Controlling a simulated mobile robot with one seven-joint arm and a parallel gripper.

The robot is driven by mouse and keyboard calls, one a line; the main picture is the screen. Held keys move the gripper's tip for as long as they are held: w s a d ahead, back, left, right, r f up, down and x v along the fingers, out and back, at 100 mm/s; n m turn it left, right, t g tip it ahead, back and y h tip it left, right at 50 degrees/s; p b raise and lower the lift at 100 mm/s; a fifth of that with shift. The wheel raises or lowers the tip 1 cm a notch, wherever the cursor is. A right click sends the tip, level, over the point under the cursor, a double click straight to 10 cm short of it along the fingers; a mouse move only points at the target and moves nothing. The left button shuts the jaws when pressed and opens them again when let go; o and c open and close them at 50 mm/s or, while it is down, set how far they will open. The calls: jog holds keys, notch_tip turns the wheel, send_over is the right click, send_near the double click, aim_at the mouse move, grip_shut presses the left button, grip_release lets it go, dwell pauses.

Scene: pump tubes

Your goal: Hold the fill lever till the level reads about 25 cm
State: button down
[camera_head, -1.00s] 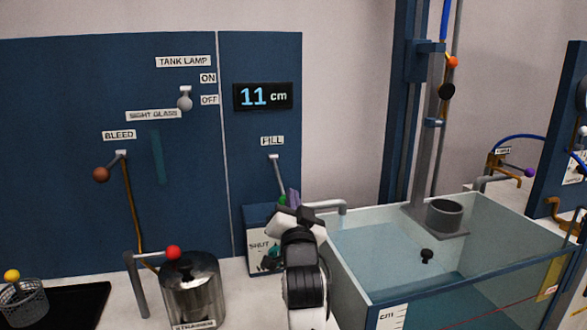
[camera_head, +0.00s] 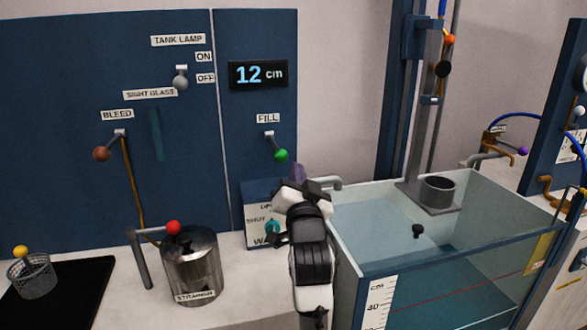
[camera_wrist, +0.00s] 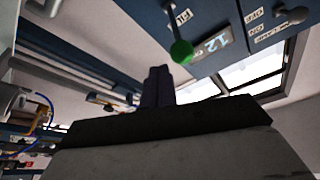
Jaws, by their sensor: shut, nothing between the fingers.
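The fill lever (camera_head: 275,146) hangs from the blue panel under the FILL label, its green knob (camera_head: 281,155) standing out to the lower right. The knob also shows in the wrist view (camera_wrist: 181,51). The level display (camera_head: 258,75) above it reads 12 cm. My gripper (camera_head: 298,173) is shut and empty, just below and right of the green knob. Its fingertips (camera_wrist: 158,72) look apart from the knob in the wrist view. The glass tank (camera_head: 375,232) stands to the right, with a cm scale (camera_head: 377,300) on its front corner.
A water valve box (camera_head: 257,212) sits behind my gripper, under the lever. A spout (camera_head: 325,184) reaches over the tank. The red-knobbed lever (camera_head: 172,228), strainer pot (camera_head: 193,268) and bleed lever (camera_head: 110,144) are to the left.

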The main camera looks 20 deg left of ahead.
jog(key=b+v, duration=0.1)
jog(key=v, duration=0.5)
jog(key=shift+f, duration=0.3)
